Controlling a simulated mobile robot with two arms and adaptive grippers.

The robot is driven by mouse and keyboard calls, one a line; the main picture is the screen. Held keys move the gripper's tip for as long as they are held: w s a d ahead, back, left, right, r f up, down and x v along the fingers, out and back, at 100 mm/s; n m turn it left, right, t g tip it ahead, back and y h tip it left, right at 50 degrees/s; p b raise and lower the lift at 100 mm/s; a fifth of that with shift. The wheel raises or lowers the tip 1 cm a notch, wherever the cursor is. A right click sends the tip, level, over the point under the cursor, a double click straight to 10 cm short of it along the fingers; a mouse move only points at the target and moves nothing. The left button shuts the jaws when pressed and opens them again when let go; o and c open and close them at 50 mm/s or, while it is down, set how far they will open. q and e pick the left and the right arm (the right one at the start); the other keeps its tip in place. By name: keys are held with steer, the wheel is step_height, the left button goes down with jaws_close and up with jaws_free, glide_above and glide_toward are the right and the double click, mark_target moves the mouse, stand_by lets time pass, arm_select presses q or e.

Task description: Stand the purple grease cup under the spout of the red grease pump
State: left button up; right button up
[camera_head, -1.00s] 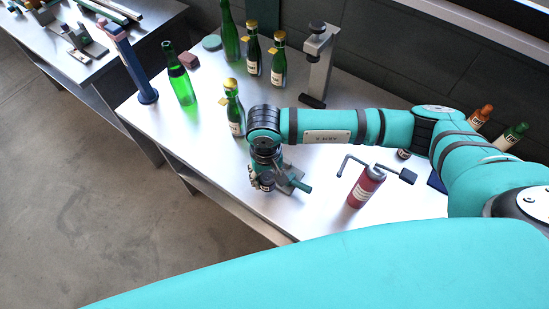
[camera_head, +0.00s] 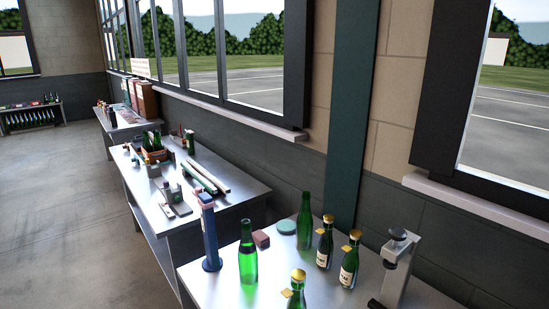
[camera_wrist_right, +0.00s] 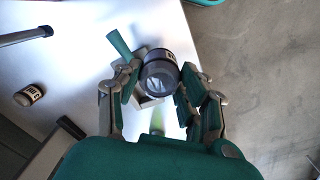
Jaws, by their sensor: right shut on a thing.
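In the right wrist view my right gripper (camera_wrist_right: 158,84) is shut on a small dark cup (camera_wrist_right: 160,70) with a pale label band. The cup looks dark grey, and I cannot tell clearly whether it is purple. I look onto its round end between the two fingers. The red grease pump is out of the head view now. A dark lever with a black grip (camera_wrist_right: 24,37) shows at the upper left of the wrist view, but its body is out of frame. My left gripper is in neither current view.
A teal handle (camera_wrist_right: 118,43) with a grey metal part stands close beside the held cup. A small brownish labelled jar (camera_wrist_right: 29,96) is at the left. In the head view, green bottles (camera_head: 305,222) and a grey press (camera_head: 396,268) stand on the near table.

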arm_select(q)
step_height(320, 180, down, 4)
steer(key=b, duration=0.3)
steer(key=shift+f, duration=0.1)
arm_select(e)
steer(key=d+r, duration=0.5)
steer(key=d, duration=0.2)
steer(key=shift+w+d+n, duration=0.2)
steer(key=shift+n, duration=0.1)
steer(key=shift+w+d, duration=0.1)
